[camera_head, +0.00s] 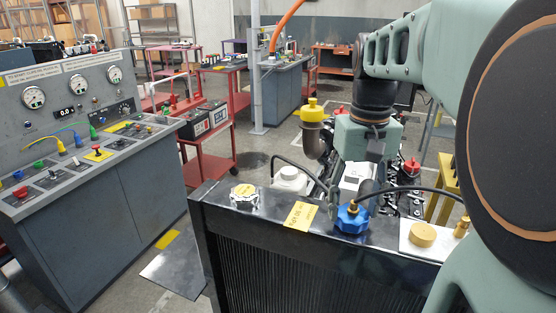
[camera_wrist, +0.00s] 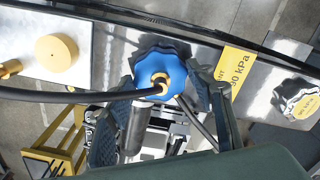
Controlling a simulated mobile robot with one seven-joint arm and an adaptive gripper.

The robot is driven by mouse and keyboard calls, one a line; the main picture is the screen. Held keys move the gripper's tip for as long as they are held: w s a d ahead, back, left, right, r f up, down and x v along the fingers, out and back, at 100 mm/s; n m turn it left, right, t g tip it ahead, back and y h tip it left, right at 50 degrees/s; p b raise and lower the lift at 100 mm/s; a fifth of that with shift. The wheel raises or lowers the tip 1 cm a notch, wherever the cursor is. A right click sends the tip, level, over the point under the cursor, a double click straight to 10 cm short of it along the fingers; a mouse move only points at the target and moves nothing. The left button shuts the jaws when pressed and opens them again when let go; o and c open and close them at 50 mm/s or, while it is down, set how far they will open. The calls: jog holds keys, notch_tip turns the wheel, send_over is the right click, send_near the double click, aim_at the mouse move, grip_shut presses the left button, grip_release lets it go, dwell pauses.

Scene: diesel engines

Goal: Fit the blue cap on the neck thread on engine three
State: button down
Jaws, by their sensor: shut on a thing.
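The blue cap (camera_head: 352,220) is a lobed knob low over the radiator's black top (camera_head: 270,205). It also shows in the wrist view (camera_wrist: 172,66), with a brass fitting at its centre and a black hose (camera_wrist: 90,97) running from it. My gripper (camera_wrist: 162,78) comes down over the cap, with one dark finger on either side, shut on it. The neck thread is hidden under the cap, so I cannot tell whether the cap is seated. The engine (camera_head: 320,185) stands behind the radiator, partly hidden by my arm.
A yellow kPa tag (camera_head: 300,215) and a black-and-silver cap (camera_head: 244,194) lie left of the blue cap. A white plate (camera_head: 408,246) with a tan disc (camera_head: 423,235) and brass fitting (camera_head: 461,228) is at right. The hose arches close to my gripper. A control console (camera_head: 85,150) stands left.

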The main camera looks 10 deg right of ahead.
aim_at(354, 202)
jog(key=m, duration=0.4)
jog(key=shift+f, duration=0.1)
jog(key=c, duration=1.3)
grip_release()
jog(key=shift+m, duration=0.4)
jog(key=o, duration=0.5)
jog(key=shift+c, duration=0.6)
jog(key=shift+r, duration=3.6)
jog(key=shift+f, duration=0.1)
